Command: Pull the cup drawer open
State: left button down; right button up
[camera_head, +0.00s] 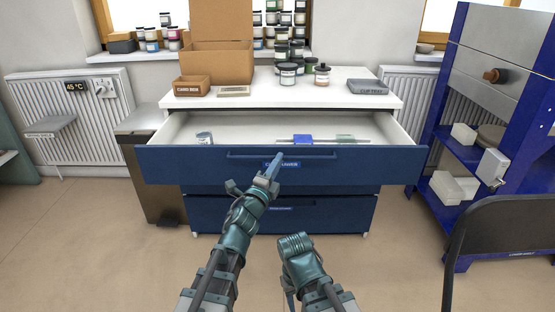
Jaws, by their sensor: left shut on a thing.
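The top drawer (354,165) of the cabinet has a dark blue front and a white inside. It stands well out from the cabinet, with its inside open to view. A long bar handle (317,156) runs across its front above a blue label, partly hidden by my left gripper. My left gripper (275,164) is shut on the handle near its middle. My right gripper (291,297) is low in front of the cabinet, apart from the drawer; its fingers do not show clearly. A small jar (204,138) and blue and green pieces (302,139) lie inside the drawer.
The white cabinet top (240,102) holds a cardboard box (222,58), several jars (288,76) and a grey tray (368,87). A closed lower drawer (345,213) sits beneath. A blue rack (455,145) and a dark chair (500,215) stand right. A bin (158,185) stands left.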

pick_arm(q)
jog(key=shift+s, duration=0.15)
jog(key=c, duration=0.9)
grip_release()
jog(key=shift+s, duration=0.1)
